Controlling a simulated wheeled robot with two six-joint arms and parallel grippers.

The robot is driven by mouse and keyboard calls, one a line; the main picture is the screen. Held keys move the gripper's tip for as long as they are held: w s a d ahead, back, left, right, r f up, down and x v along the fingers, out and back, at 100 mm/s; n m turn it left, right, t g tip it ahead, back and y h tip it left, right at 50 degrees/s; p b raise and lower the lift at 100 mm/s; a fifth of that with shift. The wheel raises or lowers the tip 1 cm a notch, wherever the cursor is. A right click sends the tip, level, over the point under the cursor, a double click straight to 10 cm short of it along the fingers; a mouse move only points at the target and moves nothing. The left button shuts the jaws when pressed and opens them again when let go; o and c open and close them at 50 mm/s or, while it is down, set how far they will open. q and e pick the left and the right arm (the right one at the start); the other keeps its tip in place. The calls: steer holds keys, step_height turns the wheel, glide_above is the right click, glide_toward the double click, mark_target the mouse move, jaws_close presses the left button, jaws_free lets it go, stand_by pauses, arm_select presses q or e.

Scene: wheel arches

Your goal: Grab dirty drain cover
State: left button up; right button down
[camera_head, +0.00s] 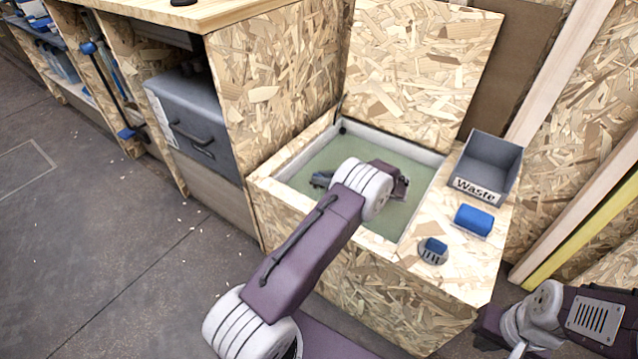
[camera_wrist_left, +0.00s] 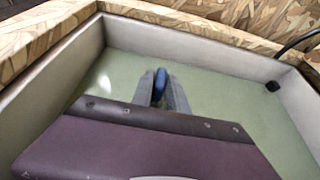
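A blue part (camera_wrist_left: 160,84), probably the handle of a drain cover, shows between my left gripper's fingers (camera_wrist_left: 161,92) in the left wrist view. The rest of that object is hidden. The fingers stand close on both sides of it, but I cannot tell whether they press on it. In the head view my left gripper (camera_head: 322,180) is low inside the greenish basin (camera_head: 318,160), partly hidden by my wrist. A grey slotted drain cover with a blue handle (camera_head: 433,251) sits on the ledge right of the basin. My right gripper (camera_head: 490,328) is low at the right, its fingers unclear.
A grey bin labelled "Waste" (camera_head: 488,165) and a blue block (camera_head: 475,219) stand on the same ledge. A raised chipboard lid (camera_head: 420,65) is behind the basin. A grey case (camera_head: 195,120) sits in the cabinet at left. Basin walls surround my left gripper.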

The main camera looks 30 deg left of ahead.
arm_select(q)
jaws_close()
steer(key=r+p, duration=0.2)
steer(key=d+r+p, duration=0.1)
steer(key=r+p, duration=0.1)
steer(key=r, duration=0.1)
steer(key=shift+s+d+r, duration=0.1)
steer(key=shift+s+r, duration=0.05)
steer(key=shift+r, duration=0.1)
steer(key=s+d+r+p, duration=0.3)
steer(key=d+r+p, duration=0.2)
steer(key=d, duration=0.5)
steer(key=shift+s+r, duration=0.25)
